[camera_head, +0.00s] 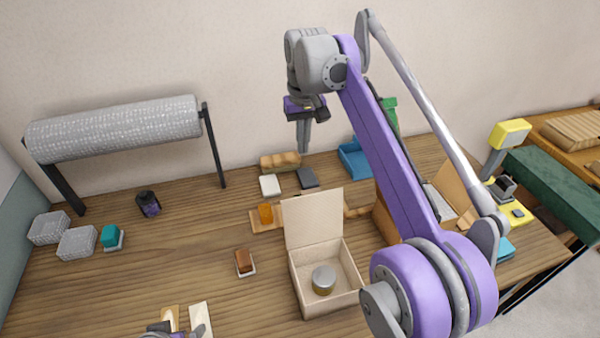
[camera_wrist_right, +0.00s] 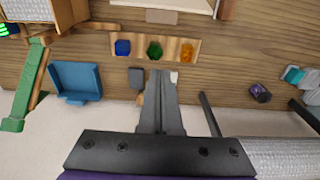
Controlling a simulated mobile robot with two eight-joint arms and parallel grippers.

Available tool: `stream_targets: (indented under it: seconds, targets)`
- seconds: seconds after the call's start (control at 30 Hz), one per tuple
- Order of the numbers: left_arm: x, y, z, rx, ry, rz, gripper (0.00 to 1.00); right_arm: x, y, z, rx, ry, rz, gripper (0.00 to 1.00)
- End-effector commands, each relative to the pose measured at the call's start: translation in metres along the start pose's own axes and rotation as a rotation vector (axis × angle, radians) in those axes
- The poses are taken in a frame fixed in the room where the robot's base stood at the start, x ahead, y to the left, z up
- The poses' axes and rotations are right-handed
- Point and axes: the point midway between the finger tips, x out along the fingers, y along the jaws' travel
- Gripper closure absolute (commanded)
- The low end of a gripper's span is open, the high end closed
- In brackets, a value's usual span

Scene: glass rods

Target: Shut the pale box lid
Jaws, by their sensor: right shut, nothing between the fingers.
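The pale box (camera_head: 304,283) stands on the wooden table in the head view, with its lid (camera_head: 314,217) open and standing nearly upright at the back edge. A round tin with a yellowish side (camera_head: 323,280) sits inside the box. My right gripper (camera_head: 304,146) is shut and empty, pointing down in the air behind and above the lid, apart from it. Its closed fingers (camera_wrist_right: 160,78) also show in the right wrist view. Part of my left gripper (camera_head: 178,330) shows at the bottom edge, mostly cut off; its jaw state is unclear.
A wooden strip with coloured pieces (camera_wrist_right: 187,47) lies behind the lid. A bubble-wrap roll on a stand (camera_head: 115,128) is at the back left. A blue tray (camera_head: 353,160) is at the back right. My right arm hides part of another box (camera_head: 455,185).

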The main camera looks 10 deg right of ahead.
Motion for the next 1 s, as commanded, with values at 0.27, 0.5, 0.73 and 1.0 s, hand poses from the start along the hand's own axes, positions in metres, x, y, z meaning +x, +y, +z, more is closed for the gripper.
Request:
stream_targets:
  seconds: [0.27, 0.5, 0.73, 1.0]
  targets:
    - [0.006, 0.0, 0.009, 0.0, -0.009, 0.0, 0.0, 0.031, 0.0, -0.001, 0.0, -0.007, 0.0, 1.0]
    - [0.013, 0.0, 0.018, 0.0, -0.017, 0.0, 0.0, 0.083, 0.0, 0.0, 0.0, -0.006, 0.0, 1.0]
    - [0.013, 0.0, 0.017, 0.0, -0.017, 0.0, 0.0, 0.093, 0.0, 0.018, 0.0, -0.004, 0.0, 1.0]
    - [0.011, 0.0, 0.015, 0.0, -0.015, 0.0, 0.0, 0.087, 0.0, 0.036, 0.0, -0.004, 0.0, 1.0]
